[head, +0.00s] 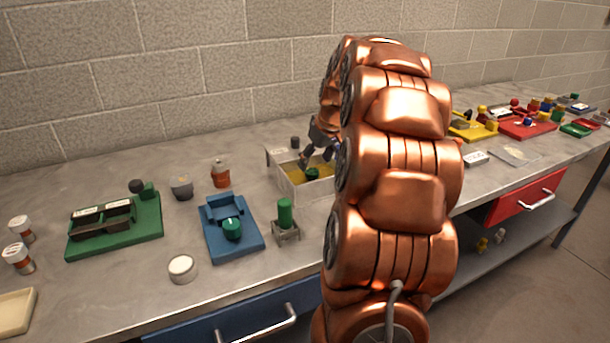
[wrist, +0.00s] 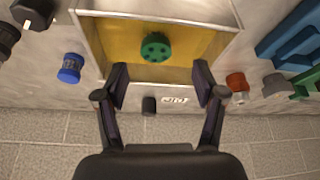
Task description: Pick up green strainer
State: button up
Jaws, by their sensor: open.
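The green strainer (wrist: 156,47) is a small round green piece with dark holes. It sits inside an open box (wrist: 88,45) with yellow contents, near the middle of the wrist view. It also shows in the head view as a small green shape (head: 312,174) within the box (head: 290,191). My gripper (wrist: 160,82) is open and empty, its two fingers spread wide at the box's wall side. In the head view my gripper (head: 317,156) hangs over the box's back part. The strainer lies ahead of the fingertips, not between them. My arm hides the box's right part in the head view.
A blue cap (wrist: 70,67) and a black cylinder (wrist: 149,105) are near the gripper. The block wall (head: 200,75) runs behind the bench.

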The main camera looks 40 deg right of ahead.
aim_at(312, 171)
jog(key=shift+w+d+f, duration=0.15)
jog(key=shift+d+f, duration=0.05)
jog(key=shift+f, duration=0.4)
jog(key=shift+w+d+f, duration=0.1)
jog(key=shift+d+f, duration=0.05)
jog(key=shift+f, duration=0.45)
jog(key=p+x, duration=0.1)
jog(key=x, duration=0.3)
jog(key=shift+w+f, duration=0.2)
jog(key=c, duration=1.3)
jog(key=shift+o, duration=0.2)
jog(key=shift+r, duration=0.15)
notch_tip(312, 171, up, 10)
jog(key=shift+f+b, duration=0.1)
jog(key=shift+b, duration=0.4)
